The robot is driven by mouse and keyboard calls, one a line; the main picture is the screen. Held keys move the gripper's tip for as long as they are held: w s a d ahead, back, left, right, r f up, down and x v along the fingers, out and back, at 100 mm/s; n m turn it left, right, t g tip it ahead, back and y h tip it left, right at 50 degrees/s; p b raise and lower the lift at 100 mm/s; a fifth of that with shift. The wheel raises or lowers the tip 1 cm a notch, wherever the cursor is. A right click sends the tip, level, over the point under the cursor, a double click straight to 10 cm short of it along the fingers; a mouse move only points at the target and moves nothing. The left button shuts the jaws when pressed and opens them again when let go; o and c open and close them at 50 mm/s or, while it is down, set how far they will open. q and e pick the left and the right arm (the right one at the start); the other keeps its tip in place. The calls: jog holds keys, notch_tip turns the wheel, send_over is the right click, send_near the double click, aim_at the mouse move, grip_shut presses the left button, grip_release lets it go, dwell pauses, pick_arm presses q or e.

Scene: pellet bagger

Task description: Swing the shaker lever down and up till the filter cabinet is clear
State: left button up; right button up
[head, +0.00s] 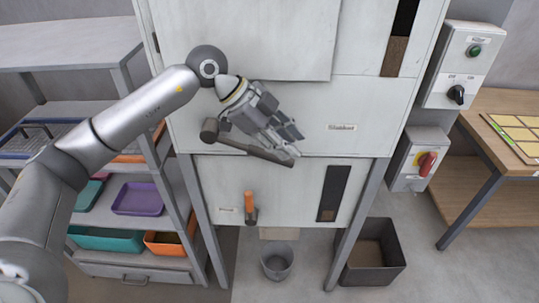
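The shaker lever (243,145) is a dark bar on the front of the pale filter cabinet (300,105). It runs from a round pivot at left, sloping slightly down to the right. A label that seems to read "Shaker" (342,127) is right of it. My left gripper (293,143) is at the lever's right end, with its fingers over and beside the bar. The fingers overlap the lever end, so I cannot tell whether they close on it. My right gripper is out of view.
An upper sight window (398,42) is dark above and brown below. A lower window (333,193) and an orange-handled lever (250,207) are below. A grey bucket (277,261) and dark bin (373,252) stand on the floor. Shelves (75,110) are left; switch boxes (462,68) are right.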

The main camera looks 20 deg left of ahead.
aim_at(266, 152)
pick_arm(q)
jog(key=w+a+n+y, duration=0.1)
jog(key=a+n+y, duration=0.25)
jog(key=a, duration=0.55)
jog(key=shift+m, duration=0.25)
jog(key=p+x, duration=0.1)
jog(key=x, duration=0.2)
jog(key=p+x, duration=0.1)
jog(key=x, duration=0.6)
jog(key=shift+w+d+p, duration=0.1)
jog(key=shift+w+p, duration=0.3)
grip_shut()
